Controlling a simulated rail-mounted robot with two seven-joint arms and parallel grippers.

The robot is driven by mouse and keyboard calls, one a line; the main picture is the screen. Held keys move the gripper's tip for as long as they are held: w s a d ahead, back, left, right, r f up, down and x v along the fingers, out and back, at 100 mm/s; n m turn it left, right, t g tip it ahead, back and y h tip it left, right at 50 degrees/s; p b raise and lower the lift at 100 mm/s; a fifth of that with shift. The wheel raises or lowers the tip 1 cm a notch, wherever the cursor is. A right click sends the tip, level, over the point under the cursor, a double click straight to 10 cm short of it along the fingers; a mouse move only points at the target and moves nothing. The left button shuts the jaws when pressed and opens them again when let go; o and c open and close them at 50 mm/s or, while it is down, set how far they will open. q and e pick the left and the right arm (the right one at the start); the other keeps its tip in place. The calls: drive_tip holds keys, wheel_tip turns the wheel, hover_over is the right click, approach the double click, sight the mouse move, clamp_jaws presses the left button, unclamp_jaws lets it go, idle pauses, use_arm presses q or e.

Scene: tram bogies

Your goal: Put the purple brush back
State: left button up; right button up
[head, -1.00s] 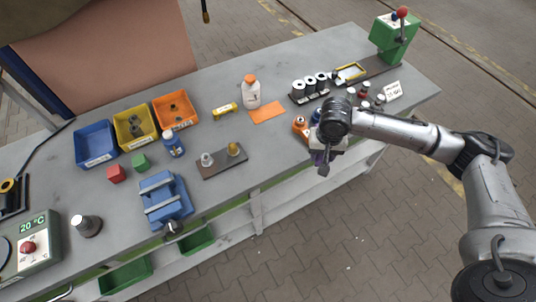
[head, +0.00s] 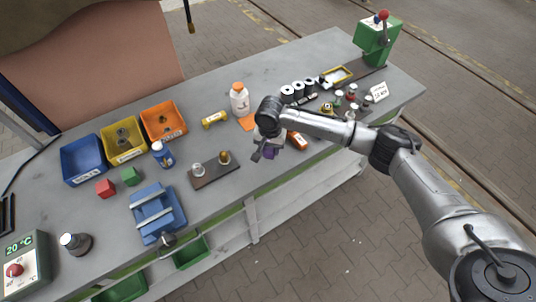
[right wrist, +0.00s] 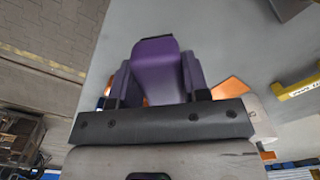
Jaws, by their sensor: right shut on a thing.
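My right gripper (head: 268,150) is over the front part of the bench, right of the dark plate with two knobs. It is shut on the purple brush (right wrist: 155,65). In the right wrist view the purple body sits between the two fingers (right wrist: 157,82). In the head view only a small purple part (head: 270,154) shows below the gripper, and the rest is hidden by it. I cannot make out any bristles. My left gripper is not in view.
The dark plate (head: 228,172) with two knobs and a blue vise (head: 155,212) are left of the gripper. Small parts bins stand at the left.

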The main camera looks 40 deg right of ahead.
drive_tip(key=shift+w+a+f, duration=0.2)
drive_tip(key=shift+w, duration=0.15)
drive_tip(key=shift+f+b, duration=0.3)
drive_tip(key=shift+f, duration=1.7)
drive_tip(key=o, duration=1)
drive_tip(key=shift+f, duration=0.15)
